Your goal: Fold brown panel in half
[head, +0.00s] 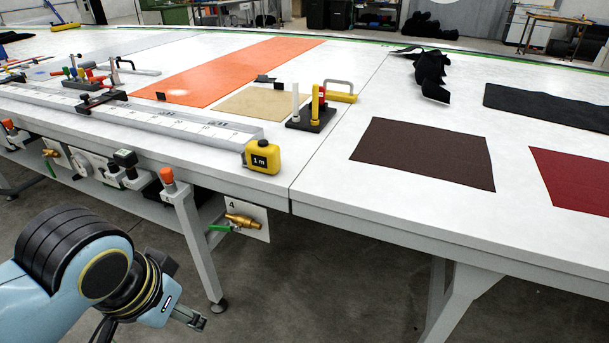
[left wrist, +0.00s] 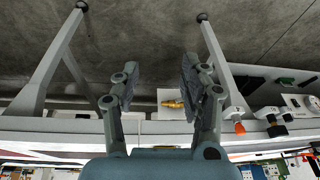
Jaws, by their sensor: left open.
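The brown panel (head: 425,153) lies flat and unfolded on the white table, right of the table seam in the head view. My left gripper (head: 196,322) is low at the bottom left of the head view, in front of the table and below its top, far from the panel. In the left wrist view its two fingers (left wrist: 156,82) stand apart with nothing between them. The brown panel cannot be made out in the left wrist view. My right gripper is in neither view.
A dark red panel (head: 575,180) lies right of the brown one, and a black panel (head: 550,107) behind. A crumpled black cloth (head: 430,72) lies behind the brown panel. A yellow tape measure (head: 262,156) and a tool stand (head: 312,115) are to its left. Table legs stand near my left gripper.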

